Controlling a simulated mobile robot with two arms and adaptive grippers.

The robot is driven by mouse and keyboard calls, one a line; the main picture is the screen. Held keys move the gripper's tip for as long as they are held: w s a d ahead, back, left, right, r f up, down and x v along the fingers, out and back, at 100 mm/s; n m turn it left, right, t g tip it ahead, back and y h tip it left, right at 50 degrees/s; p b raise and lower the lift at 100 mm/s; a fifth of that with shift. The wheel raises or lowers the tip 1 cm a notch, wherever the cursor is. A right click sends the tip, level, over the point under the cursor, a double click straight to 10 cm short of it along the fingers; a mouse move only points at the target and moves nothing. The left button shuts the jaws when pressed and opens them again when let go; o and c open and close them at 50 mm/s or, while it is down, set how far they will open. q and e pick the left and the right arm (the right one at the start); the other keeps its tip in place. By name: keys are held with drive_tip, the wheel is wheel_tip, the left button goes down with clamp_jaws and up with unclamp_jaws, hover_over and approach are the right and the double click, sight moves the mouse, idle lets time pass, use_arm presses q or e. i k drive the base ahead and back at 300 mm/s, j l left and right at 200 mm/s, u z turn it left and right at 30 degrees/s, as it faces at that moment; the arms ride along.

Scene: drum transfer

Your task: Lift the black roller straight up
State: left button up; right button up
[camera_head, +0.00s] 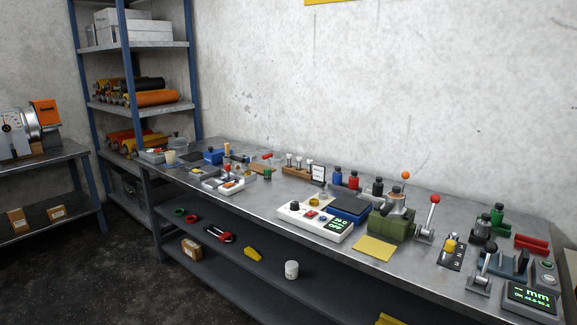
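A black roller (145,84) lies on the middle shelf of the blue-posted rack, at the upper left of the head view. It lies behind a longer orange roller (158,98), and its left part is partly hidden by the rack post and other rollers. Yellow-orange rollers lie at its left end. It is far from me, beyond the left end of the long bench. Neither my left nor my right gripper is in view.
The rack (187,110) holds grey boxes (128,30) above and more rollers (130,140) below. A long metal bench (270,215) crowded with tools, switches and a green vise (393,222) runs along the wall. A side table (40,160) stands left. The dark floor (100,270) at lower left is clear.

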sight(377, 189)
drive_tip(key=i+j+z, duration=0.15)
drive_tip(key=i+j, duration=0.6)
drive_tip(key=j, duration=0.15)
